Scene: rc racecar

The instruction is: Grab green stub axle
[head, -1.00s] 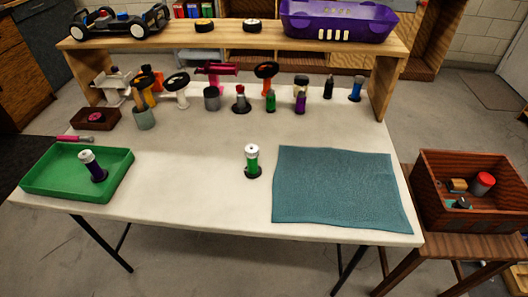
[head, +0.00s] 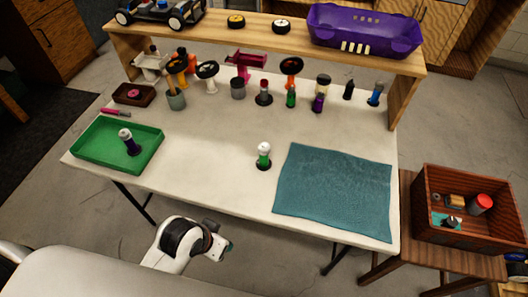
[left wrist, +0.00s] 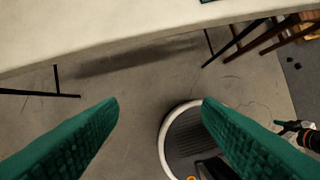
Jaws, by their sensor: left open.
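A small upright part with a green body and white top (head: 264,152) stands on a dark round base near the table's front middle, left of the blue mat; it fits the green stub axle. Another green part (head: 291,98) stands in the back row. My left gripper (head: 226,247) is in front of the table's near edge, apart from both. The left wrist view shows its two teal fingers (left wrist: 160,115) spread with nothing between them. What looks like my right gripper (left wrist: 284,127) shows small at the right edge there; its jaws are unclear.
A green tray (head: 150,150) with a purple part is at the left, and a blue mat (head: 335,195) at the right. A wooden shelf (head: 270,41) spans the back above several parts. A wooden box (head: 430,230) stands beyond the right edge. The tabletop between tray and mat is mostly clear.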

